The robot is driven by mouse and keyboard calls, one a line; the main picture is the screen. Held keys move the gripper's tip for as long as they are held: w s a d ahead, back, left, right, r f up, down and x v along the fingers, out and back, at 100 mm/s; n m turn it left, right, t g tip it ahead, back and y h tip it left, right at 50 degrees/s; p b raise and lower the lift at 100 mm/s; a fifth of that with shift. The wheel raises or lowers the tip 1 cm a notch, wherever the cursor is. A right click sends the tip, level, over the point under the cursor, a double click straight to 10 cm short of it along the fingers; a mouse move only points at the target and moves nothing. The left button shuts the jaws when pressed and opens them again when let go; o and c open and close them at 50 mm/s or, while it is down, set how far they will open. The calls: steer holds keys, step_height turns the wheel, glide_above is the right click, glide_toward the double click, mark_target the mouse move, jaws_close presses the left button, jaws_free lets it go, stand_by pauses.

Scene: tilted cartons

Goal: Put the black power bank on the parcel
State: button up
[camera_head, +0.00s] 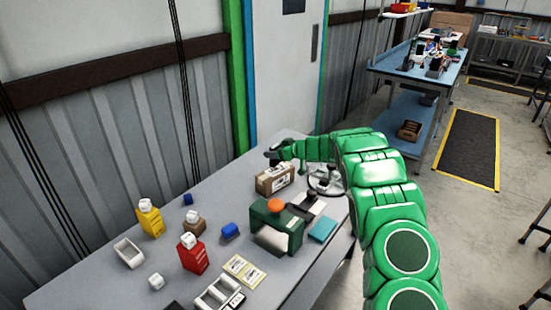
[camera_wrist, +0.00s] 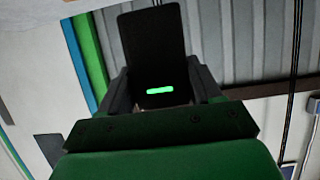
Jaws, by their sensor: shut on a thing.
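My gripper (camera_head: 277,154) is at the far end of my green arm, over the back part of the table. In the wrist view my gripper (camera_wrist: 160,86) is shut on the black power bank (camera_wrist: 152,45), a flat dark slab with a lit green bar near its lower edge. In the head view the power bank (camera_head: 272,158) is a small dark shape, partly hidden by the gripper. The parcel (camera_head: 268,184), a brown carton with labels, stands on the table just below the gripper. I cannot tell whether the power bank touches it.
A green box (camera_head: 262,226) with an orange ball on top stands in front of the parcel. A round dark-rimmed stand (camera_head: 325,183) is to its right. Red (camera_head: 193,256) and yellow (camera_head: 150,219) containers stand at left. The grey table (camera_head: 95,280) has clear patches between things.

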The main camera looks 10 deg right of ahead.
steer(key=shift+f, duration=1.45)
steer(key=shift+f, duration=0.1)
steer(key=o, duration=1.2)
steer(key=shift+v, duration=6.05)
